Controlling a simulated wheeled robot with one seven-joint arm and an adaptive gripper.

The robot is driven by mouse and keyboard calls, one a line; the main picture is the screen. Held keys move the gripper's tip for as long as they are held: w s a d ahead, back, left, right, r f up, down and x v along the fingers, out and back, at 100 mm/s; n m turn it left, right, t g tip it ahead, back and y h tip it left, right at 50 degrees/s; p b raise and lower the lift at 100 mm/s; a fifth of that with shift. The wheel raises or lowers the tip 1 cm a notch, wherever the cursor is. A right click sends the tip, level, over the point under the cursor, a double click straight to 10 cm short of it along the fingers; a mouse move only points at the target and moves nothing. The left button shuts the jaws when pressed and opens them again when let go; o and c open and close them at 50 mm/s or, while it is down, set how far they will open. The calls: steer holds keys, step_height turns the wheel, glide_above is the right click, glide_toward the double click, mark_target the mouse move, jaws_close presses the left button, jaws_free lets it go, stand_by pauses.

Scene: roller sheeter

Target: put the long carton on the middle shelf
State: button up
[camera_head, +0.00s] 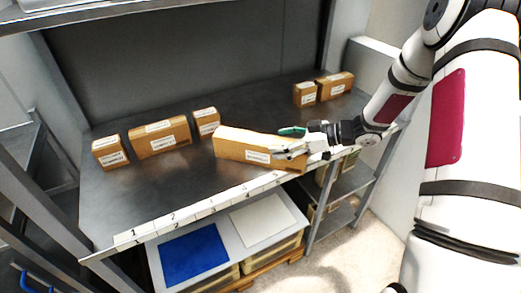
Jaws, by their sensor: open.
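The long carton (245,147) is brown with a white label. It lies on the dark middle shelf (185,183), near the shelf's front edge and right of the centre. My gripper (287,150) is at the carton's right end, with its fingers close around or against that end. The gripper is open. Whether the fingers touch the carton cannot be told, and part of the carton's right end is hidden behind them.
Several smaller cartons stand on the same shelf, including a wider one (160,137) at left and a pair (334,86) at back right. A numbered white strip (205,208) runs along the front edge. Below are a blue sheet (194,256) and a white sheet (262,219).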

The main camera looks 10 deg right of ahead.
mark_target(274, 141)
steer(key=x, duration=0.3)
steer(key=shift+w+a+f, duration=0.1)
jaws_close()
steer(key=shift+r, duration=0.75)
step_height(274, 141, up, 2)
steer(key=shift+r, duration=0.1)
steer(key=s+d+r, duration=0.1)
steer(key=s+d, duration=0.9)
steer(key=s, duration=0.2)
steer(key=shift+s+r, duration=0.2)
steer(key=shift+s+d, duration=0.1)
